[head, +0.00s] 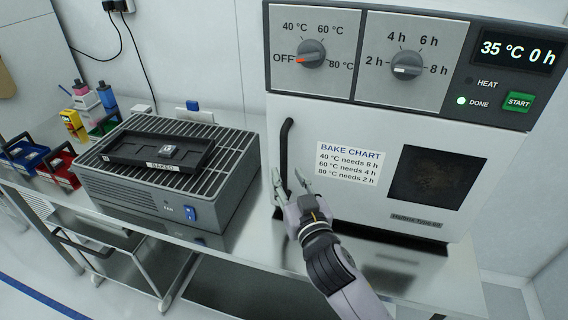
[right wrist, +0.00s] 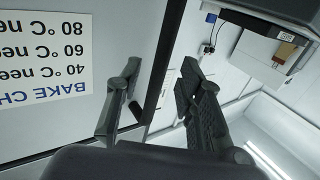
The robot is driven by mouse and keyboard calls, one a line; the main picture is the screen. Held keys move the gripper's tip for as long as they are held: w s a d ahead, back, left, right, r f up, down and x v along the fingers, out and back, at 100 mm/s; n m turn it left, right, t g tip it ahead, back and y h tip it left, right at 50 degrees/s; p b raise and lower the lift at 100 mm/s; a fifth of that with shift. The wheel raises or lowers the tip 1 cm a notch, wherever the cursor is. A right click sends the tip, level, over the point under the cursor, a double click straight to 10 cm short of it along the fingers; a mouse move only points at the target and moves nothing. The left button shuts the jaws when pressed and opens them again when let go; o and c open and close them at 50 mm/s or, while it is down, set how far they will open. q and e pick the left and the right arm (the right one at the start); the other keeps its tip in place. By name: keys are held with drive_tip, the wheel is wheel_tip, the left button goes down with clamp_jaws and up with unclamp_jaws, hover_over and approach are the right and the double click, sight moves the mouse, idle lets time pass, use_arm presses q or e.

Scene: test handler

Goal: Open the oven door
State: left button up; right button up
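The white oven (head: 300,118) stands on the bench at the right with its door (head: 380,150) shut. A black vertical handle (head: 285,150) is on the door's left side. My right gripper (head: 291,178) is open at the handle's lower end, its fingers apart. In the right wrist view the two open fingers (right wrist: 158,95) point toward the door, and a dark bar (right wrist: 166,60), seemingly the handle, runs between them. I cannot tell whether either finger touches it. The oven display (head: 517,50) reads 35 °C 0 h, and the DONE light is green. My left gripper is not in view.
A grey fan cooler (head: 150,190) with a rack on top stands left of the oven, holding a black tray (head: 150,148) labelled BAKED. Blue and red bins (head: 62,165) and bottles (head: 95,95) are farther left. The bench strip (head: 255,240) before the oven is clear.

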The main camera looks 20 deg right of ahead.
sight(285, 171)
drive_tip(key=shift+w+p, duration=0.3)
drive_tip(key=shift+w, duration=1.75)
clamp_jaws()
